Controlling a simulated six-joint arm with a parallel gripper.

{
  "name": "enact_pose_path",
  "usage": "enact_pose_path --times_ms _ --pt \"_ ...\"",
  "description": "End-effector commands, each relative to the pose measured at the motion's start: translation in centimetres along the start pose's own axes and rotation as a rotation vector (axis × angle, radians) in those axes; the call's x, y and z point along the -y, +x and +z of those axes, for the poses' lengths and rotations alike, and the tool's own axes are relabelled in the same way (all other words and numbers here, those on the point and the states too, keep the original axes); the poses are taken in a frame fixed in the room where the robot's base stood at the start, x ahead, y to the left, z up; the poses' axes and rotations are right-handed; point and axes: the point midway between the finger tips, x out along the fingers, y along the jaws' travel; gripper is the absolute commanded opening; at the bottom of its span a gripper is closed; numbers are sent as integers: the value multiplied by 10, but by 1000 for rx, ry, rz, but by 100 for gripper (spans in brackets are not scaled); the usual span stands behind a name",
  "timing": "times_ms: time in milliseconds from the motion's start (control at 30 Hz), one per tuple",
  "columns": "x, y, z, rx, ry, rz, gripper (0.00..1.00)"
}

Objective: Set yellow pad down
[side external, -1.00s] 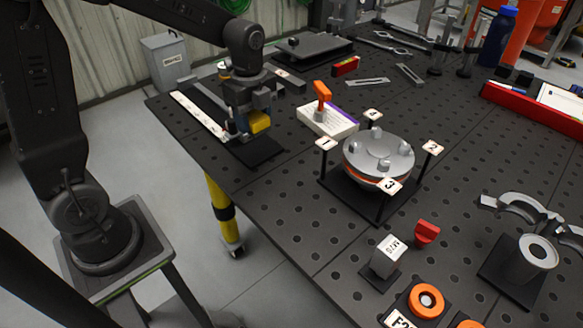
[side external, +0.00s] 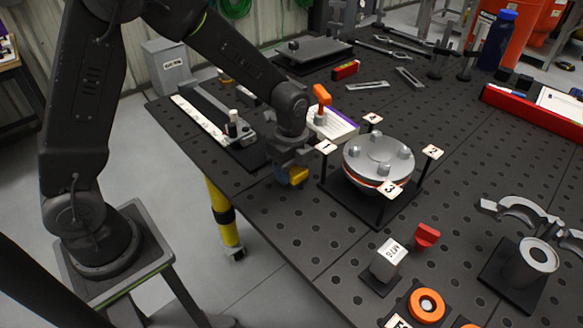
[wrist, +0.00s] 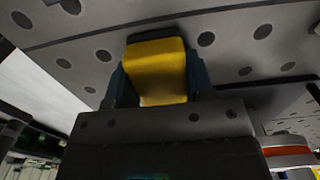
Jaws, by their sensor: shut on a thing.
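The yellow pad (side external: 298,176) is held between the fingers of my gripper (side external: 290,178), which is shut on it. In the wrist view the yellow pad (wrist: 157,70) sits between the two dark fingers, with the perforated table top beyond it. In the side view the pad is near the table's front left edge, just left of the round flange fixture. I cannot tell whether the pad touches the table or is a little above it.
The flange fixture (side external: 378,158) with numbered tags stands close on the right. A dark plate with a gauge (side external: 237,127) lies at left. A block marked MTG (side external: 388,260) and a red piece (side external: 426,236) are nearer the front.

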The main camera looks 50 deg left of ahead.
Motion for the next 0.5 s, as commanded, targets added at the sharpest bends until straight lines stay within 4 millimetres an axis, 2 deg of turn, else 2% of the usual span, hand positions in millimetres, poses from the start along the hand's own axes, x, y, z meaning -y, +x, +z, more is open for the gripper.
enact_pose_path --times_ms 267,300,500 --pt "0 3 0 0 0 1 25" --pt "0 3 0 0 0 1 50" --pt "0 2 0 0 0 1 70"
